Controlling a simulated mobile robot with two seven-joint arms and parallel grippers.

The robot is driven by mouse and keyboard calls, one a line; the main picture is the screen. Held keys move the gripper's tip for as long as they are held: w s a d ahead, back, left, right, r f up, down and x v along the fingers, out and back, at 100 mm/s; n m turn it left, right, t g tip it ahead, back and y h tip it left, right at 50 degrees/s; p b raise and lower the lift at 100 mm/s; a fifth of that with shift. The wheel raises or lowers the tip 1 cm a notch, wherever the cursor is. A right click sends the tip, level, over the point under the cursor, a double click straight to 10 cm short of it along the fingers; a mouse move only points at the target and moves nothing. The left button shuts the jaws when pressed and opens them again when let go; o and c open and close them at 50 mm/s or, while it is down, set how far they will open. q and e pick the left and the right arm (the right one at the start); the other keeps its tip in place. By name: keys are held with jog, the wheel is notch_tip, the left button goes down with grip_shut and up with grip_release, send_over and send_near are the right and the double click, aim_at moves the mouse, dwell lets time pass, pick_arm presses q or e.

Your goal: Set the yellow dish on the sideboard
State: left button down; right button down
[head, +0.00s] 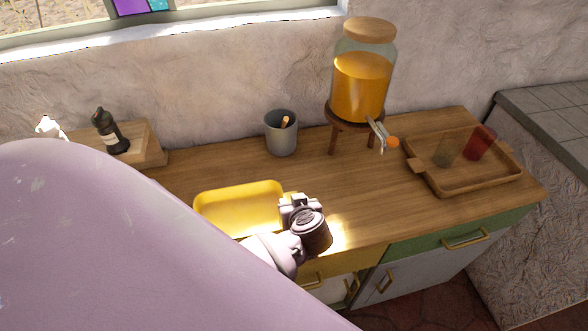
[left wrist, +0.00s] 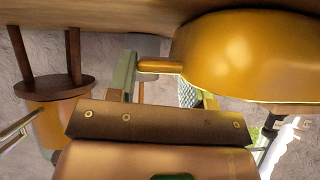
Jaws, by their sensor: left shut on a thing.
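The yellow dish (head: 238,208) is a shallow rectangular tray with rounded corners, at the front of the wooden sideboard top (head: 345,195). My left gripper (head: 298,202) is at the dish's right end and is shut on its handle. In the left wrist view, which is upside down, the dish (left wrist: 250,58) has a short handle (left wrist: 160,66) between the fingers of my left gripper (left wrist: 163,82). The dish looks level and very close to the wood; I cannot tell whether it touches. My right gripper is not in view.
A grey cup (head: 281,135) stands behind the dish. A juice dispenser (head: 361,85) on a wooden stand is at the back. A wooden tray (head: 455,182) with two tumblers is at the right. A dark bottle (head: 108,132) is on a wooden block at the left. Wood right of the gripper is clear.

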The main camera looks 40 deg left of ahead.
pick_arm(q)
jog(key=shift+r, duration=0.1)
jog(key=c, duration=0.5)
grip_release()
jog(key=v, duration=1.2)
